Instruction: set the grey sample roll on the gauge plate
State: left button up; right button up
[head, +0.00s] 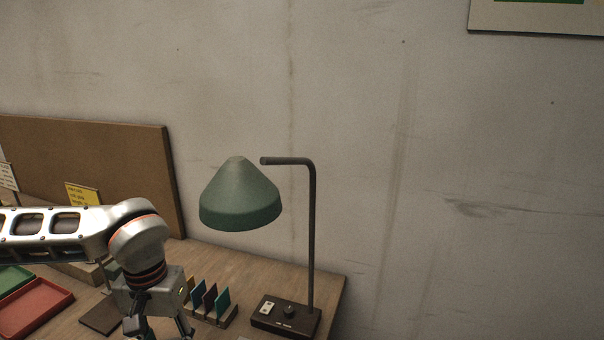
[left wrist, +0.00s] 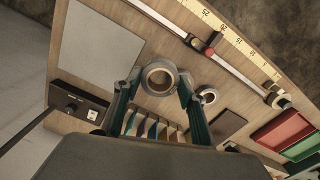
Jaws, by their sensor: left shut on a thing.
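The grey roll (left wrist: 160,64) shows in the left wrist view between the fingertips of my left gripper (left wrist: 157,90), which is shut on it. The roll's open core faces the camera. Whether it touches the table below cannot be told. In the head view my left gripper (head: 160,328) points down at the lower edge, and its fingertips and the roll are cut off. A flat grey plate (left wrist: 98,50) lies on the table to the left of the roll in the left wrist view. It may be the gauge plate; nothing labels it. My right gripper is not in view.
A green lamp (head: 240,195) stands near the table's right end. A rack of coloured cards (head: 212,305) sits beside my gripper. A second roll (left wrist: 207,95) lies close by. A ruler rail (left wrist: 200,42), red tray (left wrist: 280,131) and green tray (head: 12,278) are around. The grey plate is bare.

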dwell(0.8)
pick_arm(q)
jog(key=n, duration=0.2)
jog(key=r+n, duration=0.1)
jog(key=n, duration=0.1)
jog(key=shift+w+d+r+n, duration=0.15)
jog(key=shift+w+r+n, duration=0.05)
jog(key=shift+n, duration=0.2)
notch_tip(320, 180, up, 9)
jog(key=n, duration=3.1)
jog(key=shift+w+d, duration=0.35)
notch_tip(320, 180, down, 20)
jog(key=shift+r+p, duration=0.2)
jog(key=shift+p, duration=0.1)
